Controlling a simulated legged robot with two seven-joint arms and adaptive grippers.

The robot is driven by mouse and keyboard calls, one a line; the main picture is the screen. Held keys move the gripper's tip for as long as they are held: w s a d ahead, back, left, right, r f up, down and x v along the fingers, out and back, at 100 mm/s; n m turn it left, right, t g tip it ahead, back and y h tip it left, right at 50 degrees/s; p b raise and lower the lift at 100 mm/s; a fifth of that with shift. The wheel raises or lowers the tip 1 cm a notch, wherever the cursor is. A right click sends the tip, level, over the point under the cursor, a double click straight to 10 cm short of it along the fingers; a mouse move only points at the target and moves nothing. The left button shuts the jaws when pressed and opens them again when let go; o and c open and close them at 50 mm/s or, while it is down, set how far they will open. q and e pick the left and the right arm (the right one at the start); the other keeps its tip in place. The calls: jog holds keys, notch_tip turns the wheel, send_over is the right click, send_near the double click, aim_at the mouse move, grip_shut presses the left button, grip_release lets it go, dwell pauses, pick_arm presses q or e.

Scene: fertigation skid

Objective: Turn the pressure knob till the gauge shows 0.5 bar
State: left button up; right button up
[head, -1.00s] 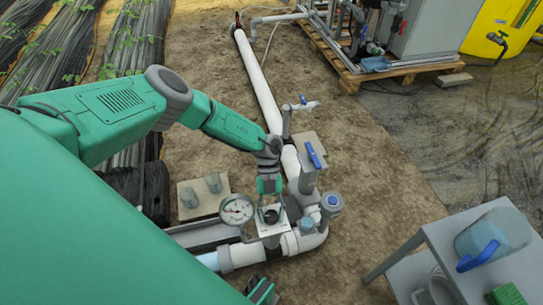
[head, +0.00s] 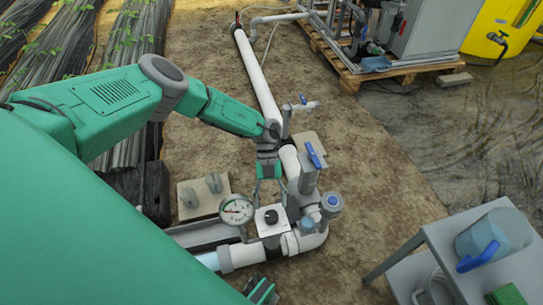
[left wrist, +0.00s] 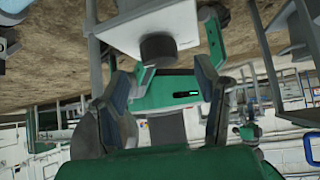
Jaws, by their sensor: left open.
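The pressure knob (head: 270,217) is a dark round knob with a pale mark on a white square plate (head: 261,228), fixed to the pipe. The pressure gauge (head: 236,210), with a white round dial, stands just left of it; its needle is too small to read surely. My left gripper (head: 269,189) is open and empty, just behind and above the knob, apart from it. In the left wrist view the dark knob (left wrist: 158,47) shows between and beyond the open fingers (left wrist: 178,75), inverted under the white plate (left wrist: 160,22).
A blue-handled valve (head: 313,157) and a grey-blue capped fitting (head: 331,203) stand close to the right of the knob. A grey side table (head: 440,250) with a blue-handled jug (head: 490,240) is at lower right. Bare soil lies between.

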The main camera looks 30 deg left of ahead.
pick_arm(q)
jog(key=v, duration=0.7)
jog(key=shift+w+a+r, duration=0.15)
jog(key=shift+w, duration=0.1)
